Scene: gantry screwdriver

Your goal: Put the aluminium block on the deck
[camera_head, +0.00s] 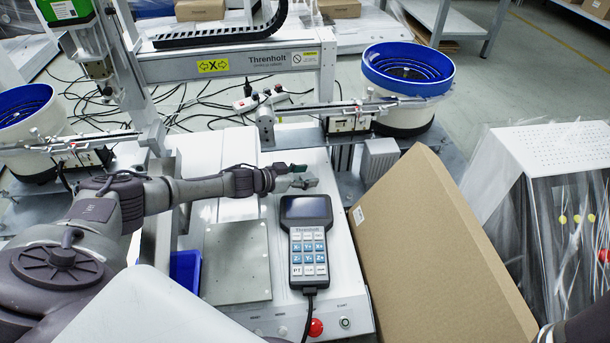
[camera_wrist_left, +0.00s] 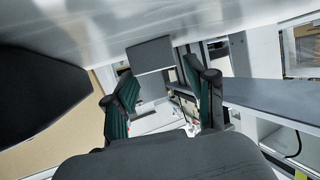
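A grey ribbed block (camera_head: 379,158), which looks like the aluminium block, stands at the right edge of the white machine, behind the cardboard box. In the left wrist view the grey block (camera_wrist_left: 150,55) shows beyond the fingers. My left gripper (camera_head: 304,181) is over the white machine top (camera_head: 343,240), just behind the pendant, pointing right toward the block. In the left wrist view its two fingers (camera_wrist_left: 163,100) are apart with nothing held between them. Which surface is the deck is not certain; a bare grey plate (camera_head: 237,262) also lies on the machine. My right gripper is out of view.
The pendant (camera_head: 306,240) lies on the machine in front of my left gripper. A large cardboard box (camera_head: 440,250) leans at the right. A blue-and-white bowl feeder (camera_head: 408,75) stands behind the block. The gantry beam (camera_head: 235,62) crosses the back.

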